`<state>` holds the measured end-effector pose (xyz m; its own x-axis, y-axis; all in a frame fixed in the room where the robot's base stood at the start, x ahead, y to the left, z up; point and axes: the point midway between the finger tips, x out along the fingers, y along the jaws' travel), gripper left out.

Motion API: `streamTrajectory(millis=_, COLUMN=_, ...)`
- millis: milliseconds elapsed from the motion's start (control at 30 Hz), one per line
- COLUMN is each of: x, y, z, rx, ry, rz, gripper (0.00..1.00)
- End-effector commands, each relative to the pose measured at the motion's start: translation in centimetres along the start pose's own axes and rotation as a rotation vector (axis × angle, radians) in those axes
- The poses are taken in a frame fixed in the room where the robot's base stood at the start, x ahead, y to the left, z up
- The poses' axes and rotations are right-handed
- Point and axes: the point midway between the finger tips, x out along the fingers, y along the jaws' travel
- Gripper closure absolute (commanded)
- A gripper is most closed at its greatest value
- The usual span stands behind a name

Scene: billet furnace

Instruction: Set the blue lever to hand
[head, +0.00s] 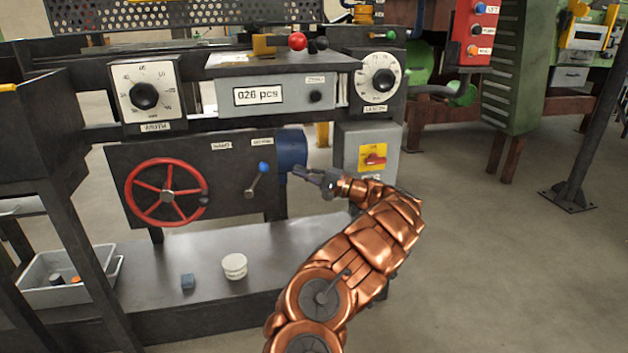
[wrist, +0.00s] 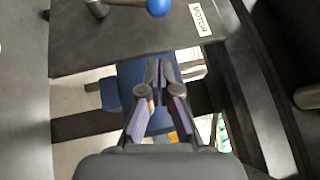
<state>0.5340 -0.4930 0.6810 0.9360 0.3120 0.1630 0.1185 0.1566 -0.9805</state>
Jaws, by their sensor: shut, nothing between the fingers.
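The blue lever is a metal arm with a blue ball knob (head: 263,167), mounted on the dark front panel (head: 225,190) to the right of the red handwheel. It leans up and to the right, with its knob below the right-hand label. In the wrist view the knob (wrist: 158,7) is at the top edge, close to a label reading MOTOR (wrist: 201,19). The left-hand label (head: 221,146) is too small to read surely. My gripper (head: 298,171) is to the right of the knob, apart from it. Its fingers (wrist: 155,68) are shut and empty.
A red handwheel (head: 167,191) is left of the lever. A blue motor (head: 291,150) sits behind the panel's right edge, near my gripper. A grey box with a red switch (head: 374,159) stands to the right. A white round stack (head: 234,266) and a blue block (head: 187,282) lie on the lower shelf.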

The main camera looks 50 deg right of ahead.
Motion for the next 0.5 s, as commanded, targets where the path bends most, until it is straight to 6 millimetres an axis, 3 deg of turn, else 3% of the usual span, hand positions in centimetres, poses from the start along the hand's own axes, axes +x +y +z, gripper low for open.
streamTrajectory(millis=167, x=3.2, y=0.2, z=0.0, rx=-0.002, ry=-0.002, rz=0.0, gripper=1.0)
streamTrajectory(millis=500, x=4.8, y=-0.1, z=1.8, rx=-0.001, ry=0.001, rz=-0.005, gripper=1.0)
